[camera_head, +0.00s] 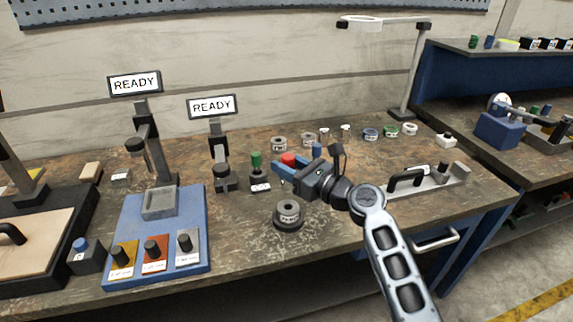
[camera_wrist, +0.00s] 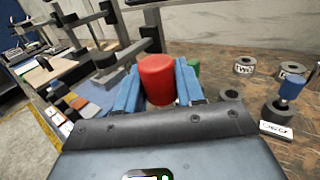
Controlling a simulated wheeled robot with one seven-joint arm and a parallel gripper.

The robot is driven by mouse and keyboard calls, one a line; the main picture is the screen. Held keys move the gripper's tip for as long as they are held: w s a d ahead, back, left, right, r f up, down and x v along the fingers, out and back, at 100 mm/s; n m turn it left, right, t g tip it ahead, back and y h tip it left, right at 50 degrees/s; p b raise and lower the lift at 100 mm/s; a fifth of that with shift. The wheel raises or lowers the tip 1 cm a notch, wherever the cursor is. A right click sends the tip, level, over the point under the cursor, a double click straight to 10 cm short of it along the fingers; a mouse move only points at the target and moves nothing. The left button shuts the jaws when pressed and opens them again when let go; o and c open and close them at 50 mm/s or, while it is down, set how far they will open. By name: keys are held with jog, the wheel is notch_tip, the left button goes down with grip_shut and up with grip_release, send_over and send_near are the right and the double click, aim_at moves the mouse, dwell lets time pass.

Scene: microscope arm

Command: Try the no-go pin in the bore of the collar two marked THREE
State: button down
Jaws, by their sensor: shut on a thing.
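My gripper (camera_head: 287,170) is shut on a red-handled pin (camera_head: 288,159), held above the middle of the bench; the red handle (camera_wrist: 157,78) sits between the blue fingers in the wrist view, hiding its lower end. A grey collar (camera_head: 289,208) sits on a round dark base (camera_head: 289,226) in front of the gripper; its bore faces up and its mark is too small to read. Two more grey collars (camera_head: 279,143) and (camera_head: 308,140) stand at the back; one seems marked TWO in the wrist view (camera_wrist: 243,66). The pin is apart from all collars.
A green-handled pin (camera_head: 256,160) stands in a dark holder left of the gripper. A blue-handled piece (camera_wrist: 291,88) stands in another. A blue fixture (camera_head: 195,215), two READY displays (camera_head: 134,83) and (camera_head: 211,106), small coloured rings (camera_head: 390,130) and a handled grey fixture (camera_head: 430,183) surround the area.

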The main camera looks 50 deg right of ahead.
aim_at(287, 183)
jog(key=shift+f+b, duration=2)
jog(key=shift+f, duration=0.8)
jog(key=shift+d+p, duration=0.1)
jog(key=shift+p, duration=0.55)
jog(key=shift+f+b, duration=0.4)
jog(key=shift+f, duration=0.15)
dwell(1.1)
jog(key=shift+r, duration=0.15)
jog(key=shift+r+p, duration=0.4)
jog(key=shift+p, duration=0.25)
jog(key=shift+p, duration=0.5)
dwell(1.6)
